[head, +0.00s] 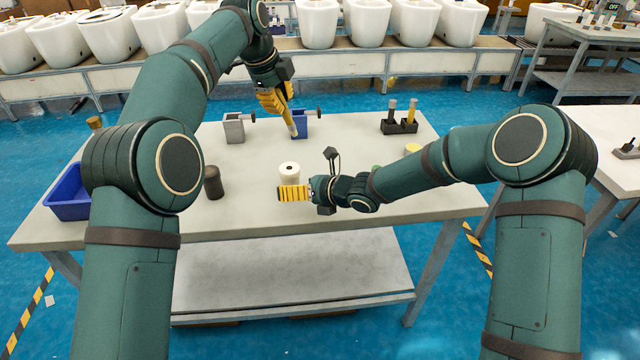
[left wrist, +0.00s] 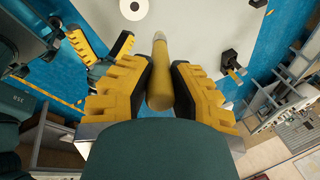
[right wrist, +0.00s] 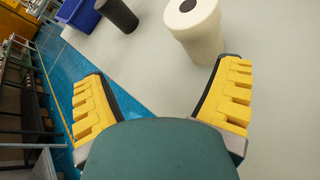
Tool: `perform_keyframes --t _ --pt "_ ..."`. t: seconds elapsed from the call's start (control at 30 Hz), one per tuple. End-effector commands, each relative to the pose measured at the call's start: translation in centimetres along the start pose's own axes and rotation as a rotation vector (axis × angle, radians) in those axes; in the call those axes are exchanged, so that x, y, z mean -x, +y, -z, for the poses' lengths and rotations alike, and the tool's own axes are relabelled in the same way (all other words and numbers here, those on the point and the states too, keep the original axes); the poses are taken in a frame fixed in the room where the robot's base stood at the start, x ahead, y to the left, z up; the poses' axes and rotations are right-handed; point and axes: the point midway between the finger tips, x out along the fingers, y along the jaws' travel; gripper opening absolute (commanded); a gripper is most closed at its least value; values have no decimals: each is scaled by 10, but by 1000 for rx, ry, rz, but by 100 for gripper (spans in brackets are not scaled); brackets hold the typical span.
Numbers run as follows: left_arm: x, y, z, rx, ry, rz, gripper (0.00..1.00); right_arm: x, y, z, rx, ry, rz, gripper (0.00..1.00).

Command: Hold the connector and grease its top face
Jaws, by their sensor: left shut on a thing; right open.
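The white connector (head: 289,170), a cylinder with a dark hole in its top, stands upright on the table. It shows in the left wrist view (left wrist: 133,9) and the right wrist view (right wrist: 195,28). My left gripper (head: 284,105) is shut on a yellow-handled brush (left wrist: 160,78). Its pale lower end points down by the blue container (head: 299,126) at the table's back; whether it is inside is unclear. My right gripper (head: 286,194) is open and empty, low in front of the connector. In the right wrist view the connector is beyond the fingertips, nearer the right finger.
A grey container (head: 234,130) stands left of the blue one. A dark cylinder (head: 213,183) stands left of the connector. A blue bin (head: 68,197) is at the left edge. A black holder (head: 399,124) with two upright tools stands back right. The table between is mostly clear.

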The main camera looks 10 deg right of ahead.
Motion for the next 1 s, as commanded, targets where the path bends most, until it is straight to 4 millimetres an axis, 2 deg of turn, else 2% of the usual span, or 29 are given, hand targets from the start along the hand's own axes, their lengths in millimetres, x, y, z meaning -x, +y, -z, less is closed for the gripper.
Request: perform_keyframes --t 0.03,0.1,0.2,0.33,0.43,0.57,1.0 --pt "0 0 0 0 0 0 0 8 -14 -1 79 -7 9 89" --pt "0 0 0 0 0 0 0 16 -28 -2 190 -10 16 89" --pt "0 0 0 0 0 0 0 24 -40 -2 308 -12 23 89" --pt "0 0 0 0 0 0 0 28 -49 -3 387 -13 28 89" --pt "0 0 0 0 0 0 0 24 -51 -3 405 -13 28 89" --pt "0 0 0 0 0 0 0 8 -50 -3 405 -13 26 89" --pt "0 0 0 0 0 0 0 -66 -52 -4 401 -13 27 89"
